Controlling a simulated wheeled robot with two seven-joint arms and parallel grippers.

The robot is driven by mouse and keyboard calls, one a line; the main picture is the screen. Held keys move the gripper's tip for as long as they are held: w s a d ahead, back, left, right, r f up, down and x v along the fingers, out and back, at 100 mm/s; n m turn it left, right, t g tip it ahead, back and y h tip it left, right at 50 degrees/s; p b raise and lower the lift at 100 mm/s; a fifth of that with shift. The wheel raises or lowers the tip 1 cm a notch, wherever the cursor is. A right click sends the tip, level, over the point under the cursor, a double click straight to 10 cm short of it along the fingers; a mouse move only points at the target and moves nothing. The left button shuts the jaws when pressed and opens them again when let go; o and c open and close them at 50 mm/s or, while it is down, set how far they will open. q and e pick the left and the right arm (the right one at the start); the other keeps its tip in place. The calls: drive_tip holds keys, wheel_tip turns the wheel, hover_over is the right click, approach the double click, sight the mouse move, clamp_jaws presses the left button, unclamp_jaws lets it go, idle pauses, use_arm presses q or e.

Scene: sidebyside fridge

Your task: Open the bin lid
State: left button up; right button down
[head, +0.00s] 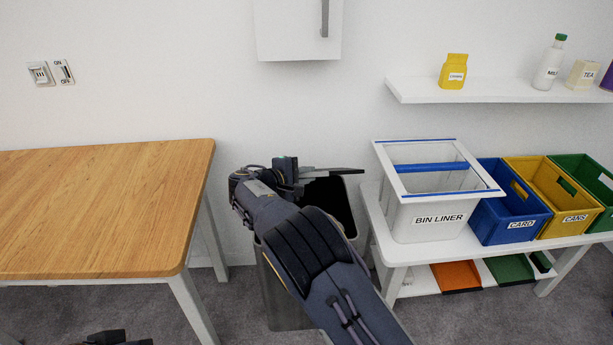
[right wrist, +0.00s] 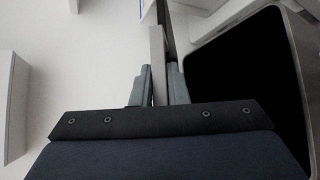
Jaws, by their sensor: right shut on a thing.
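The grey bin (head: 285,295) stands on the floor between the wooden table and the white bench, mostly behind my right arm. Its dark opening (head: 328,205) shows, and also fills the right side of the right wrist view (right wrist: 245,75). The lid (head: 335,171) is raised above the opening, seen nearly edge-on as a thin dark strip. My right gripper (head: 296,172) is at the lid's left part. In the right wrist view its fingers (right wrist: 159,88) are shut on a thin grey edge of the lid (right wrist: 157,50). A dark part of my left gripper (head: 112,338) shows at the bottom edge; its jaws are unclear.
The wooden table (head: 110,200) is left of the bin. The white bench (head: 400,248) at right holds the bin liner frame (head: 430,222), blue card box (head: 505,222) and other boxes, close to the bin. A white wall cabinet (head: 290,30) hangs above.

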drive_tip(key=c, duration=1.4)
unclamp_jaws()
drive_tip(key=shift+c, duration=0.2)
drive_tip(key=v, duration=0.7)
drive_tip(key=shift+s+a+r, duration=0.15)
drive_tip(key=shift+s+a, duration=0.1)
drive_tip(key=shift+s, duration=0.05)
